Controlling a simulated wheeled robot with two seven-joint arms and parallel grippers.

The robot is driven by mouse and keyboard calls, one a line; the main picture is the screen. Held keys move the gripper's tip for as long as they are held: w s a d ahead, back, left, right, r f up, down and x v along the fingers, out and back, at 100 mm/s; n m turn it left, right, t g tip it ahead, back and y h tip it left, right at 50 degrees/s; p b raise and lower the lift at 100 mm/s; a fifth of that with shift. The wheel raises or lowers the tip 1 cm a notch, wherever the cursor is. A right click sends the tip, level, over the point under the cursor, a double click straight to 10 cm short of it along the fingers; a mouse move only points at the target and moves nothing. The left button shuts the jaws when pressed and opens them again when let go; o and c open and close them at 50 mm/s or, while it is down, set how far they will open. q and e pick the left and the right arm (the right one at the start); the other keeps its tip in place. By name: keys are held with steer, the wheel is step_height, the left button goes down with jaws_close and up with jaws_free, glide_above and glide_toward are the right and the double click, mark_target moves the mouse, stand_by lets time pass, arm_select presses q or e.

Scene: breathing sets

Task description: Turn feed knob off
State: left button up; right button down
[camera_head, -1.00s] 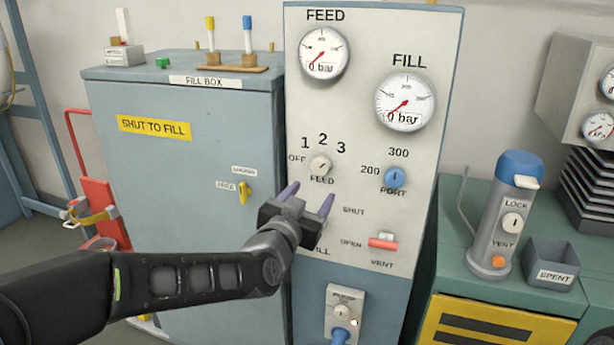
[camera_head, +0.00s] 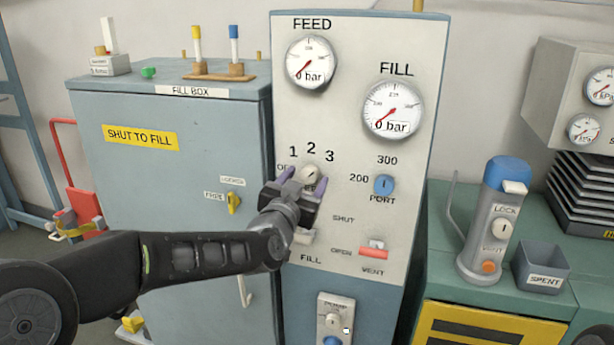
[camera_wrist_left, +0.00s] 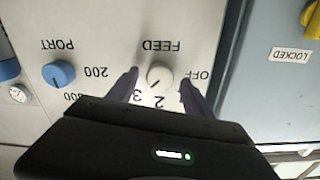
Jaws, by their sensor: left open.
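The feed knob (camera_head: 310,174) is a small cream dial on the panel, below the FEED gauge (camera_head: 311,62), with OFF, 1, 2 and 3 marked around it. My left gripper (camera_head: 305,183) is open in front of it, fingers pointing at the panel. In the left wrist view the feed knob (camera_wrist_left: 159,75) shows upside down between the two purple fingers, with a gap on both sides. Its dark pointer mark slants toward the numbers; the exact setting is too small to tell. The FEED gauge needle points low left, reading 0 bar. My right gripper is not in view.
The blue port knob (camera_head: 384,186) is right of the feed knob. A red-ended lever (camera_head: 374,250) sticks out lower on the panel. The fill box (camera_head: 180,160) stands left of the panel, with a yellow latch (camera_head: 234,203). A green bench with a grey cylinder (camera_head: 492,220) stands right.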

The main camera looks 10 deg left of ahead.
arm_select(q)
steer(key=shift+w, duration=0.65)
jaws_close()
